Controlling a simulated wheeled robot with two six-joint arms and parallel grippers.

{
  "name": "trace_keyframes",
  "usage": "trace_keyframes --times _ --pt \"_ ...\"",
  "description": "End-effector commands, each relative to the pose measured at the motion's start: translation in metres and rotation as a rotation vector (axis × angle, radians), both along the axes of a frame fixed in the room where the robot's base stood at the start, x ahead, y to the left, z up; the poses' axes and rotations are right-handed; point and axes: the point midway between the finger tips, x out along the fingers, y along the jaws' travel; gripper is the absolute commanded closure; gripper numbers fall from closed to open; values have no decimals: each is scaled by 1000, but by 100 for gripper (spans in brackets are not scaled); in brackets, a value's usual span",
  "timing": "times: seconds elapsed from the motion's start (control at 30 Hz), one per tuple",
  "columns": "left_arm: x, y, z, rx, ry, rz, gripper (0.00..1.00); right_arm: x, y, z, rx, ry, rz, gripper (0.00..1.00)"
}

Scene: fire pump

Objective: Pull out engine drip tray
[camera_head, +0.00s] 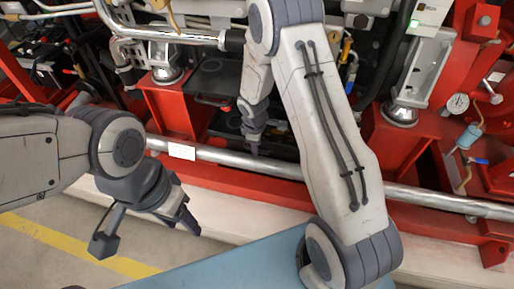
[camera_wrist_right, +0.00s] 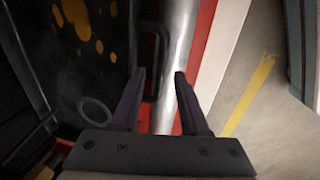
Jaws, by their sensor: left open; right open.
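The engine drip tray is a dark, flat tray with orange-yellow stains in the right wrist view (camera_wrist_right: 85,65). In the head view its dark surface (camera_head: 226,124) shows low in the red frame, partly hidden by my right arm. A black U-shaped handle (camera_wrist_right: 165,60) stands at its edge, beside the silver pipe. My right gripper (camera_wrist_right: 159,76) is open, its fingertips just short of the handle and roughly on either side of it; contact cannot be told. In the head view the right gripper (camera_head: 253,148) points down over the pipe. My left gripper (camera_head: 148,230) is open and empty above the floor.
A silver pipe (camera_head: 225,158) runs along the front of the red frame (camera_head: 225,184). A black ring (camera_wrist_right: 96,111) lies left of the right gripper. The floor with a yellow line (camera_head: 75,243) is clear at front left.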

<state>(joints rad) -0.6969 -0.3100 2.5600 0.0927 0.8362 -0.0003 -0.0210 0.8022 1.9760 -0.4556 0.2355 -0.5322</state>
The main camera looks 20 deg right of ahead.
Motion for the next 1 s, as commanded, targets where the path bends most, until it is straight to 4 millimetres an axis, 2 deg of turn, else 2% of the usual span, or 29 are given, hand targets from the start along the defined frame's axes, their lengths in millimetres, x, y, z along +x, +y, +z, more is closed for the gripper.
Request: trace_keyframes --times 0.23,0.27,0.3,0.37,1.0 --pt "0 0 0 0 0 0 50 0 0 -1 0 0 0 55" --pt "0 0 0 0 0 0 50 0 0 -1 0 0 0 63" --pt "0 0 0 0 0 0 50 0 0 -1 0 0 0 78" --pt "0 0 0 0 0 0 50 0 0 -1 0 0 0 100" --pt "0 0 0 0 0 0 50 0 0 0 0 0 0 100"
